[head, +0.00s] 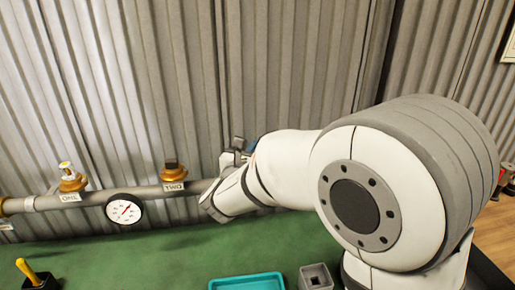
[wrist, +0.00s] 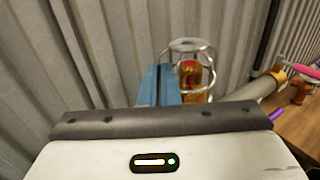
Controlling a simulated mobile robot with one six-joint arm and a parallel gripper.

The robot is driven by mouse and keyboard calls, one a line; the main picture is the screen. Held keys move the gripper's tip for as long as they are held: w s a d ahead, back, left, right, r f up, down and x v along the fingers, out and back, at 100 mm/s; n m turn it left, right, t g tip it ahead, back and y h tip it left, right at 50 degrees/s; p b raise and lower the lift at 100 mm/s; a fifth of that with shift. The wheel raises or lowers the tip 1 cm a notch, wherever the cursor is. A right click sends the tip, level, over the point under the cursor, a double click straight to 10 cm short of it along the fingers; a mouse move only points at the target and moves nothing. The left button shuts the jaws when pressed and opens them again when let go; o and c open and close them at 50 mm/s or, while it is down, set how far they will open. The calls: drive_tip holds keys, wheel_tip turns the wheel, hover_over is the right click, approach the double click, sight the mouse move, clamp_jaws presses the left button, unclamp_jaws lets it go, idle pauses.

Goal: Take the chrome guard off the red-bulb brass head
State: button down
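In the wrist view a chrome wire guard (wrist: 191,45) stands as a cage with a ring on top. Inside it is the brass head (wrist: 188,92) with its red bulb (wrist: 190,68). My gripper (wrist: 160,72) shows as two blue fingers close together, just left of the bulb and overlapping the guard's left side. I cannot tell whether a guard wire lies between them. In the head view my arm hides this head and most of my gripper.
A grey pipe (head: 155,190) runs along the corrugated wall. It carries brass heads labelled ONE (head: 73,183) and TWO (head: 174,177) and a gauge (head: 124,210). Below are a teal tray (head: 245,282), a grey square holder (head: 316,277) and a yellow-handled tool (head: 27,270) on green.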

wheel_tip(320, 180, up, 8)
drive_tip(key=p, duration=0.5)
idle(1.8)
drive_tip(key=shift+s+r, duration=0.1)
drive_tip(key=shift+r, duration=0.15)
drive_tip(key=shift+r+p, duration=1.2)
drive_tip(key=shift+r, duration=0.7)
